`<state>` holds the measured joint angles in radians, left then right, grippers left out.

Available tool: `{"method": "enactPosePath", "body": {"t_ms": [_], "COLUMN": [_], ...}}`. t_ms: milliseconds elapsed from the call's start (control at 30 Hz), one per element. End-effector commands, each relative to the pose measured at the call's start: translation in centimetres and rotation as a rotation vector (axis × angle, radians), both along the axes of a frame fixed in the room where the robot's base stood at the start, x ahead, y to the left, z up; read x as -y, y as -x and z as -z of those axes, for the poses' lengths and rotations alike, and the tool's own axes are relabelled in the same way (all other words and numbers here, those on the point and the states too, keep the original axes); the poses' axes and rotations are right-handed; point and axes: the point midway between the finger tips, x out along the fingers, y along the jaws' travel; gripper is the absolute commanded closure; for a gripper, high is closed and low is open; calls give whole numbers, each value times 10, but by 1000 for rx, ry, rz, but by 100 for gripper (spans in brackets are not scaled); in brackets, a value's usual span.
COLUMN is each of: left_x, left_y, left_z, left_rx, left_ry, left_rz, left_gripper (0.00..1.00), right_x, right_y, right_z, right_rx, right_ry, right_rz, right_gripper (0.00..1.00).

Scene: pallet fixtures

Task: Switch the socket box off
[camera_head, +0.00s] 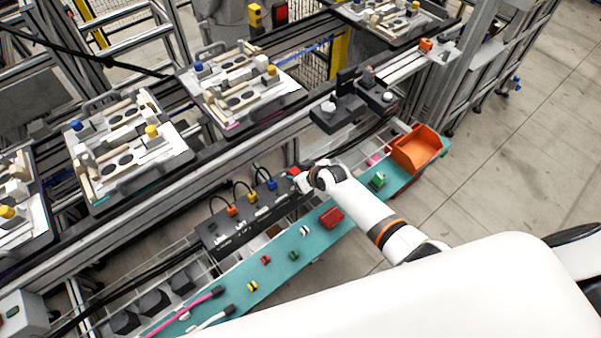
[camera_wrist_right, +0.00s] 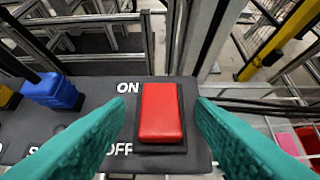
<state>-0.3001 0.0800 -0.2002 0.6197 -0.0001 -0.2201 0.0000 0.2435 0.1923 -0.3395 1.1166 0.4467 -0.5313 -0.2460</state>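The socket box (camera_head: 243,222) is a long black box beside the teal shelf, with several coloured plugs in its top. Its red switch (camera_wrist_right: 161,112) is at the right end, with ON printed at its upper left and OFF at its lower left. I cannot tell which side of the switch is pressed. My right gripper (camera_head: 296,175) is over that end of the box. In the right wrist view its teal fingers are apart, one on each side of the switch, with nothing held between them. My left gripper is out of view.
A blue plug (camera_wrist_right: 52,92) stands left of the switch. The teal shelf (camera_head: 315,236) carries small coloured parts, a red block (camera_head: 332,217) and an orange bin (camera_head: 416,148). Behind the box runs a conveyor with pallet fixtures (camera_head: 124,152).

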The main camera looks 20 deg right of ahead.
Motion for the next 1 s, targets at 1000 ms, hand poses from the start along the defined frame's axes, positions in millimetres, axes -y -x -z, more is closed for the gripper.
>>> {"method": "enactPosePath", "body": {"t_ms": [1000], "left_x": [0], "left_y": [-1], "left_z": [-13], "left_rx": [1], "left_ry": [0], "left_rz": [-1], "left_gripper": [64], "right_x": [28], "right_y": [75], "right_z": [-81], "right_rx": [0], "right_ry": [1], "right_rz": [-1], "right_gripper": [51]}}
